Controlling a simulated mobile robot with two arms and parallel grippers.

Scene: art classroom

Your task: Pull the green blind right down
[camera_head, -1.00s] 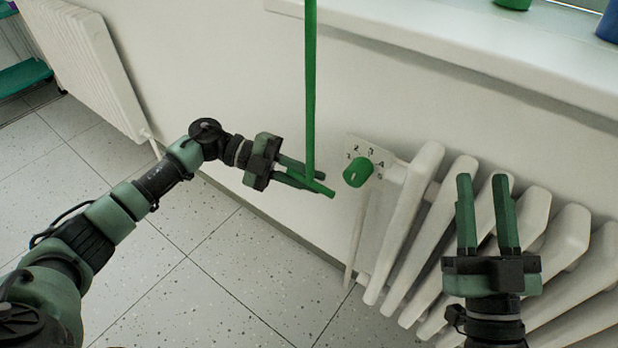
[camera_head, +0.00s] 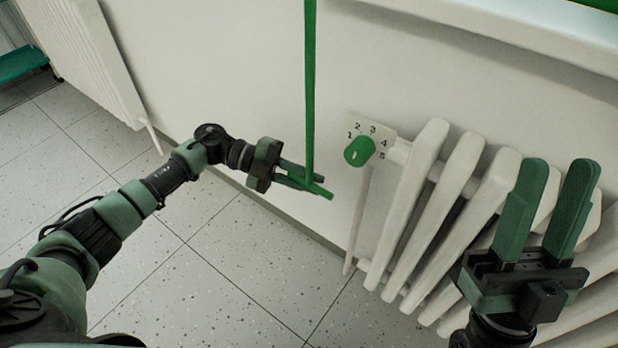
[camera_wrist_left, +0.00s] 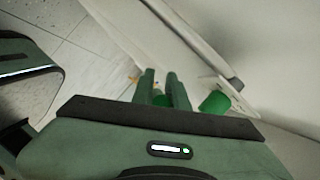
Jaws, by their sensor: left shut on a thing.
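A green strap (camera_head: 310,90) hangs straight down from above the top of the head view. My left gripper (camera_head: 314,184) is shut on the strap's lower end, left of the radiator knob. The rest of the blind is out of view. My right gripper (camera_head: 557,170) is open and empty, in front of the radiator.
A white radiator (camera_head: 430,190) stands at the right, with a green numbered knob (camera_head: 359,151), also in the left wrist view (camera_wrist_left: 215,102). A white sill (camera_head: 500,30) juts out above it. Another radiator (camera_head: 75,60) is at the left.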

